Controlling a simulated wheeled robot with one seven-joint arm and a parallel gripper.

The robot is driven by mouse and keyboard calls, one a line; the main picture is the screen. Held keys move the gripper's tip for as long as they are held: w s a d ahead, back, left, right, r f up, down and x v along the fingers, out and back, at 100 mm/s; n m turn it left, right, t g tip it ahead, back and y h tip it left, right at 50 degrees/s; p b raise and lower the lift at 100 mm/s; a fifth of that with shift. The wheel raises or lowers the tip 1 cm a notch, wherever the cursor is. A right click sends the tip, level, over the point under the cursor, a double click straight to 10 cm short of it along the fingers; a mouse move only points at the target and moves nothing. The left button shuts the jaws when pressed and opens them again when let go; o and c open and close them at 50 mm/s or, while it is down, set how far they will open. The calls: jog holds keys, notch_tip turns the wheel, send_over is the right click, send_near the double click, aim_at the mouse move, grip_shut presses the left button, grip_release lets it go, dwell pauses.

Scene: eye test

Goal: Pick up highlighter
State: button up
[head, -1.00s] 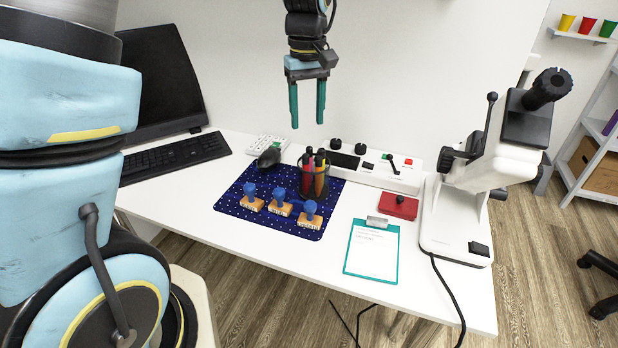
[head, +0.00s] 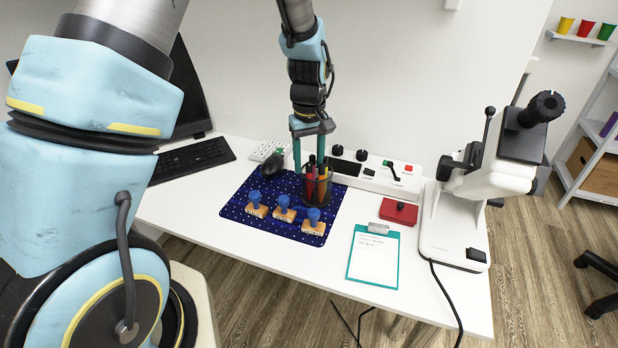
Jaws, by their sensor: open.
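A dark see-through pen cup (head: 317,192) stands on the blue dotted mat (head: 238,207). Several red, orange and dark pens or highlighters (head: 312,180) stand upright in it; I cannot tell which one is the highlighter. My gripper (head: 309,160) points down at the cup with its teal fingers apart. One finger is to the left of the pens and the other is at or behind their tops. The gripper is open, and I see nothing held in it. The pens hide part of the fingers.
Several blue-handled stamps (head: 284,209) stand on the mat in front of the cup. A red box (head: 399,213), a teal clipboard (head: 374,256) and a white microscope (head: 480,190) stand to the right.

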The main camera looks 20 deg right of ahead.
grip_shut()
dwell(0.4)
